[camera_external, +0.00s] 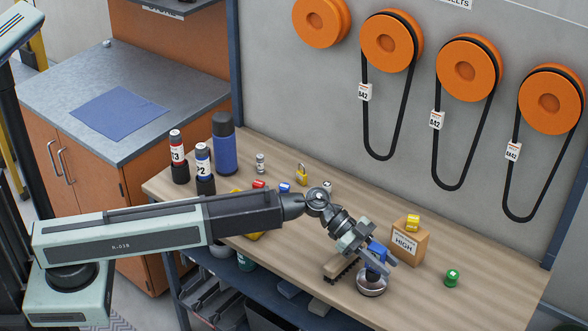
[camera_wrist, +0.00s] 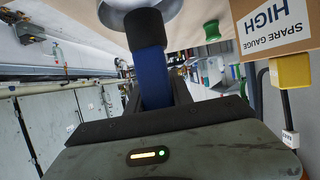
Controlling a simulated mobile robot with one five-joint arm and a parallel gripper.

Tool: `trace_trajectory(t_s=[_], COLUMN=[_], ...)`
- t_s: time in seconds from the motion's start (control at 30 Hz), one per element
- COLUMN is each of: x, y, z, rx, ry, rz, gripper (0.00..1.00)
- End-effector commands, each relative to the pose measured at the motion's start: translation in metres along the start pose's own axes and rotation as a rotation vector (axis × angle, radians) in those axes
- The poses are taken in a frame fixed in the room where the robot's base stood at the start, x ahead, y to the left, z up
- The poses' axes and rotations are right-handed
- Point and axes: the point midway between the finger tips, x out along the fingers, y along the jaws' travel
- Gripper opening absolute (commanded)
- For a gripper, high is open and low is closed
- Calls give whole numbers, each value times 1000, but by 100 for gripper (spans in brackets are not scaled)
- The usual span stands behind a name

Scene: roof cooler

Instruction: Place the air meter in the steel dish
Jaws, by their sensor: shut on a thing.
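The blue air meter (camera_external: 376,251) is held in my gripper (camera_external: 374,257) near the front of the bench. In the wrist view its blue body (camera_wrist: 154,78) stands between the jaws, with a dark rounded end (camera_wrist: 145,27) at the far side. The round steel dish (camera_external: 371,288) sits on the bench right below the air meter. It also shows in the wrist view (camera_wrist: 174,7), cut by the top edge, with the dark end in front of it. I cannot tell whether the air meter touches the dish. The jaws partly hide the air meter.
A cardboard box marked HIGH (camera_external: 406,247) with a yellow item (camera_external: 412,223) on top stands right of my gripper. A green item (camera_external: 452,278) lies further right. A dark rack (camera_external: 342,270) is beside the dish. Bottles and a yellow padlock (camera_external: 301,175) stand further back left.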

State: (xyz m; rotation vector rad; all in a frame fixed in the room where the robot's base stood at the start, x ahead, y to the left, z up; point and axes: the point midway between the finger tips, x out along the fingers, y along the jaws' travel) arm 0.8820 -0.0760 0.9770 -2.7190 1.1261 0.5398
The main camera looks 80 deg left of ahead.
Motion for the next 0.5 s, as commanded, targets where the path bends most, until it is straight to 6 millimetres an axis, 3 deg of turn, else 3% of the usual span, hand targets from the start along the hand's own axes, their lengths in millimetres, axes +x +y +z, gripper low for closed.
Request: trace_trajectory(t_s=[0.03, 0.13, 0.5], x=[6, 12, 13], y=[0, 0, 0], z=[14, 30, 31], rx=[0, 0, 0], ry=[0, 1, 1], rz=[0, 0, 0], gripper=[0, 0, 0])
